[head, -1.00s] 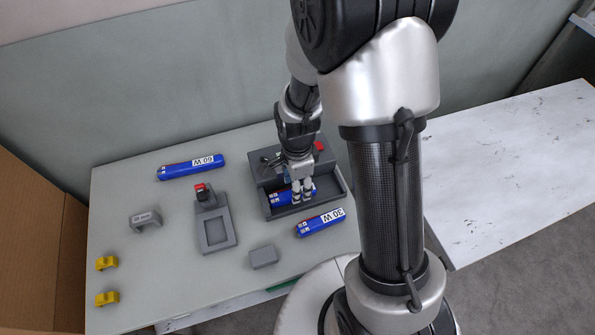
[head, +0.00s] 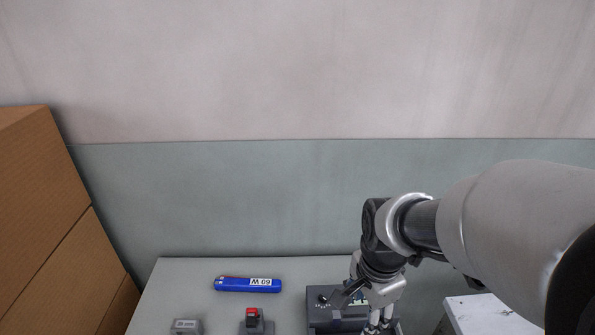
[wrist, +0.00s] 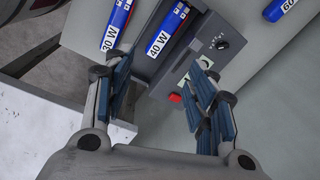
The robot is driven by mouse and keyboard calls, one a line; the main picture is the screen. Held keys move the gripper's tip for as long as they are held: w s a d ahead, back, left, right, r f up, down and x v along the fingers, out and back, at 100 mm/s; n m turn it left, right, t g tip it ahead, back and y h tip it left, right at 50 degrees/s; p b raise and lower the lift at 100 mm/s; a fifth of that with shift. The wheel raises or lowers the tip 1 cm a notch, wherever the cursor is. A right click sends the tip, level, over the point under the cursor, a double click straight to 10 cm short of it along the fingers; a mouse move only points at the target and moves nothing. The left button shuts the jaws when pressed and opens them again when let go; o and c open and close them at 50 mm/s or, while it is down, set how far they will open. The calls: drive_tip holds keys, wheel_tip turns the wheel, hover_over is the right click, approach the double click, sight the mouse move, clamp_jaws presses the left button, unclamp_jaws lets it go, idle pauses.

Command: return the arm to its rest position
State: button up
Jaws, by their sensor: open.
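My gripper (wrist: 160,105) is open and empty in the wrist view, its fingers spread wide with nothing between them but the table and a dark grey test box. In the head view my gripper (head: 380,325) is at the bottom edge, in front of the grey box (head: 325,308), and its fingertips are partly cut off. My arm reaches in from the right side. In the wrist view a blue 40 W unit (wrist: 168,32) lies in the tray of the box, and a blue 30 W unit (wrist: 117,22) lies beside the tray.
A blue 60 W unit (head: 248,285) lies on the table (head: 180,280) at the back left. A grey fixture with a red top (head: 255,322) and a grey block (head: 186,326) stand at the bottom edge. Cardboard boxes (head: 45,215) stand at the left. A white surface (head: 490,315) is at the right.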

drive_tip(key=s+r+n+t, duration=0.3)
drive_tip(key=s+r+n, duration=0.7)
drive_tip(key=s+n, duration=0.2)
drive_tip(key=shift+s+r+n+t, duration=0.3)
drive_tip(key=shift+r+n, duration=0.05)
drive_tip(key=shift+n, duration=0.65)
